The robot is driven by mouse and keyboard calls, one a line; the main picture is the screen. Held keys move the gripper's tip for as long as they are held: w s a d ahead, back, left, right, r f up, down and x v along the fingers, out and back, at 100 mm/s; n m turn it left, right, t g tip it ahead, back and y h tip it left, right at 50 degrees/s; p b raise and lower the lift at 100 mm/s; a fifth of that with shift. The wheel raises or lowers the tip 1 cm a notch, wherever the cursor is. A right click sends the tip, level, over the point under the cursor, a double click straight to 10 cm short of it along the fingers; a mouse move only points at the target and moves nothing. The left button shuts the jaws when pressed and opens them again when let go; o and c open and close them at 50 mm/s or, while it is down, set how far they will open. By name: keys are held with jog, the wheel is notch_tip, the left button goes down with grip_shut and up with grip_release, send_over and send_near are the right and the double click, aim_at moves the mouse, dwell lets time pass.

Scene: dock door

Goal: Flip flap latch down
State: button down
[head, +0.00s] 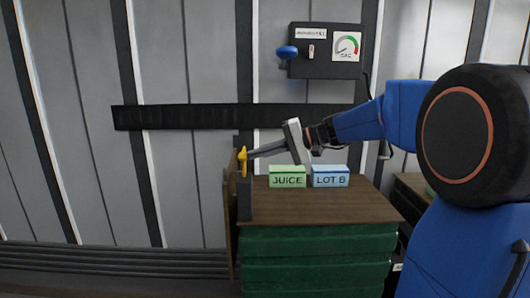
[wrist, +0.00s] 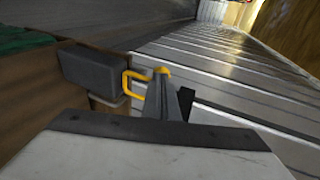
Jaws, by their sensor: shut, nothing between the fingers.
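The yellow flap latch (head: 242,160) is a small bent handle at the top of a dark grey post (head: 244,200), at the left edge of the wooden-topped counter. In the wrist view the latch (wrist: 128,84) is a yellow loop sticking out beside the dark block (wrist: 92,70). My gripper (head: 250,155) reaches in from the right, with its tips at the latch. In the wrist view its shut, empty fingers (wrist: 163,84) overlap the loop's right end. I cannot tell whether they touch it. The fingers hide part of the loop.
A green JUICE box (head: 287,177) and a blue LOT B box (head: 330,177) stand on the counter (head: 320,207) below my arm. A brown flap panel (head: 230,220) hangs at the counter's left side. A dark control box (head: 325,50) with a blue knob is on the wall.

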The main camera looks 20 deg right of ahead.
aim_at(243, 154)
jog(key=shift+a+r, duration=0.1)
jog(key=shift+a, duration=0.05)
dwell(0.3)
jog(key=a+h, duration=0.1)
jog(key=w+a+g+h, duration=0.1)
jog(key=a+r+h, duration=0.1)
jog(key=a+h, duration=0.1)
jog(key=shift+w+n+g, duration=0.15)
jog(key=shift+n+g, duration=0.15)
jog(key=w+a+f+g+h, duration=0.3)
jog(key=a+f+h, duration=0.3)
jog(key=a+h, duration=0.3)
jog(key=shift+a+n+g+h, duration=0.15)
jog(key=shift+n+g+h, duration=0.3)
jog(key=shift+h, duration=0.95)
jog(key=shift+f, duration=0.15)
